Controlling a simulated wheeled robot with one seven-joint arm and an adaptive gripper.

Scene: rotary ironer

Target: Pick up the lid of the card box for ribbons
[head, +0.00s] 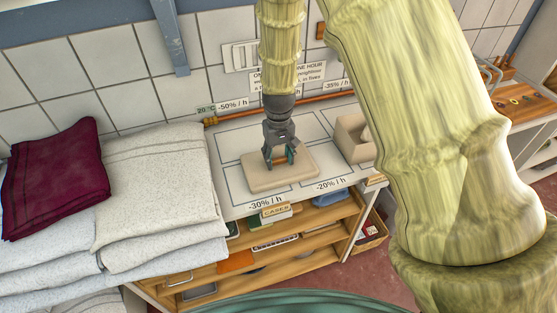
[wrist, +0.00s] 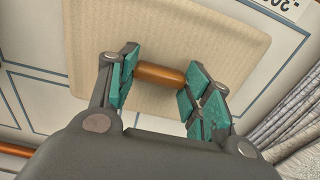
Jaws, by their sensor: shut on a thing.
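The lid (head: 262,182) is a flat beige slab with rounded corners, over the white counter's marked panels in the head view. In the wrist view the lid (wrist: 170,40) fills the upper middle, and an orange-brown bar handle (wrist: 158,76) stands out on it. My gripper (head: 279,160) points down at the lid's middle. In the wrist view my gripper (wrist: 157,80) has its green pads at the two ends of the handle, shut on it. Whether the lid rests on the counter or hangs just above it, I cannot tell.
A beige open box (head: 352,138) stands right of the lid, close to it. Folded pale towels (head: 155,185) and a maroon cloth (head: 58,178) are piled at left. A copper pipe (head: 235,120) runs behind, along the tiled wall. Shelves (head: 300,222) with goods lie below the counter.

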